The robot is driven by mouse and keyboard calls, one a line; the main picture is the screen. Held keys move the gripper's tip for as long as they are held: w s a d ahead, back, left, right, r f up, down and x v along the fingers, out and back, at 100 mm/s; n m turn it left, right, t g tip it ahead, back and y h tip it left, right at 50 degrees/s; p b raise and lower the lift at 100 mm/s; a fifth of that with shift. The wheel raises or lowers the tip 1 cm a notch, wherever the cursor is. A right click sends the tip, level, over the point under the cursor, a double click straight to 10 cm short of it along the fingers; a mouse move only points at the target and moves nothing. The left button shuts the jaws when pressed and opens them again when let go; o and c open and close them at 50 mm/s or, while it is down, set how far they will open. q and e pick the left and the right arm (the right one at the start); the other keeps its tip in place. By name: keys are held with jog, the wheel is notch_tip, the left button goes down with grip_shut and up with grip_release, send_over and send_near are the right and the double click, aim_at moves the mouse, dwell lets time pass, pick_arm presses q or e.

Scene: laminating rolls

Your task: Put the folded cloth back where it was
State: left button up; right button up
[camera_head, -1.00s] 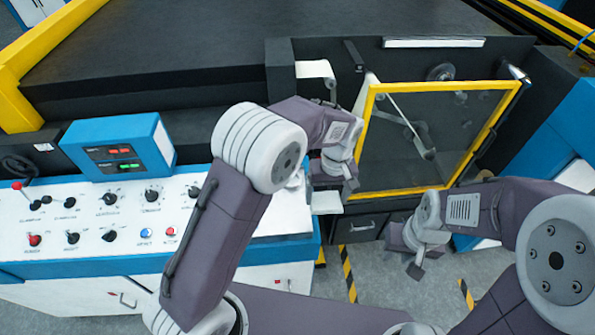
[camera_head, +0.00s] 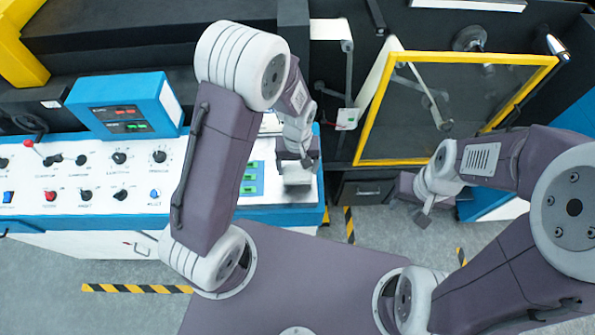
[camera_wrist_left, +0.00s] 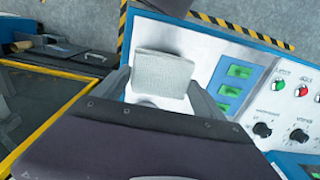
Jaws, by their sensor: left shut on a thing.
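The folded cloth (camera_wrist_left: 162,73) is a pale grey-white pad held between the fingers of my left gripper (camera_wrist_left: 158,92) in the left wrist view. It is over the white top of the control console, near its end; I cannot tell whether it touches the surface. In the head view the cloth (camera_head: 297,174) shows below my left gripper (camera_head: 297,162). My right gripper (camera_head: 424,203) hangs in front of the machine, away from the cloth; its finger opening is too small to judge.
The console (camera_head: 80,178) carries knobs, buttons and green displays (camera_head: 251,178) beside the cloth. A blue control box (camera_head: 124,104) stands at its back. A yellow-framed clear door (camera_head: 450,57) is to the right. Black-and-yellow tape (camera_head: 135,288) marks the floor.

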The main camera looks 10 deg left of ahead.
aim_at(298, 171)
pick_arm(q)
jog(key=shift+s, duration=0.2)
notch_tip(298, 171, down, 4)
jog(key=shift+d+r+p, duration=0.1)
jog(key=shift+r+p, duration=0.05)
jog(key=shift+p, duration=0.35)
jog(key=shift+w+f, duration=0.2)
jog(key=shift+s+f, duration=0.1)
jog(key=shift+s, duration=0.05)
jog(key=o, duration=1.1)
